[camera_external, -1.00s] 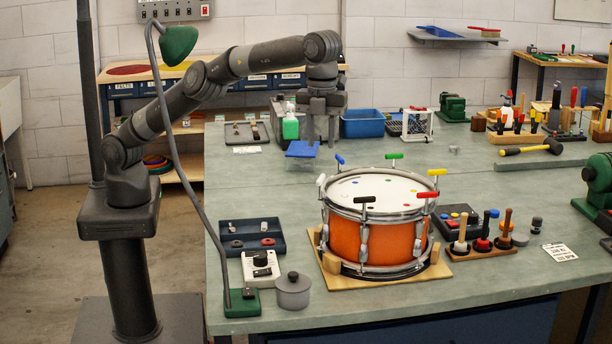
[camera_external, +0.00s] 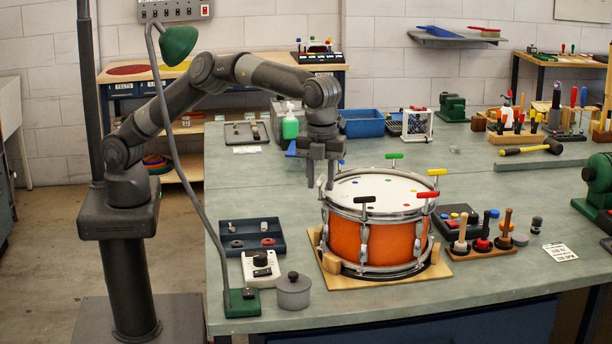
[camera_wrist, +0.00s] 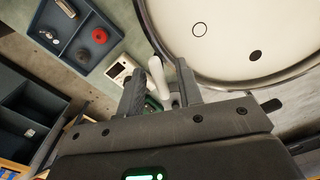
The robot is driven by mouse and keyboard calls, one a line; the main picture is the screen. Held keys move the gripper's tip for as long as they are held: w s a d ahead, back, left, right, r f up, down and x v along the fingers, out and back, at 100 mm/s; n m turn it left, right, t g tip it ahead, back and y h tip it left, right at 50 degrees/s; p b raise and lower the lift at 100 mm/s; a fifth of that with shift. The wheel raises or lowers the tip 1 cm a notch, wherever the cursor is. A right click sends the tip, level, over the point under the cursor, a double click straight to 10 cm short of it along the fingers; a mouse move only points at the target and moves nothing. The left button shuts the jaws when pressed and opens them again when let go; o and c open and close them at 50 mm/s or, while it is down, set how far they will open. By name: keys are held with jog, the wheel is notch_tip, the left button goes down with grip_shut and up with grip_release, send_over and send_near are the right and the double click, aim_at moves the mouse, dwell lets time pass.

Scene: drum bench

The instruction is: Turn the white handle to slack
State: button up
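The orange drum (camera_external: 382,240) stands on a wooden base on the bench, with coloured T-handles around its rim. In the wrist view the white handle (camera_wrist: 157,74) shows between the two fingers of my gripper (camera_wrist: 160,82), beside the drum's rim. My gripper (camera_external: 320,186) points down at the drum's left edge in the external view. Its fingers are apart, with space around the handle; I cannot tell whether either one touches it. In the external view the white handle is mostly hidden by the fingers.
The black (camera_external: 363,199), red (camera_external: 427,194), yellow (camera_external: 437,172) and green (camera_external: 394,156) handles stand around the rim. A dark tray (camera_external: 252,237), a white dial box (camera_external: 261,267) and a grey pot (camera_external: 293,291) lie left of the drum.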

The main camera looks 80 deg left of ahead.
jog(key=shift+c, duration=0.5)
grip_shut()
jog(key=n, duration=0.4)
jog(key=shift+n, duration=0.4)
jog(key=shift+o, duration=0.5)
grip_release()
jog(key=shift+r, duration=0.15)
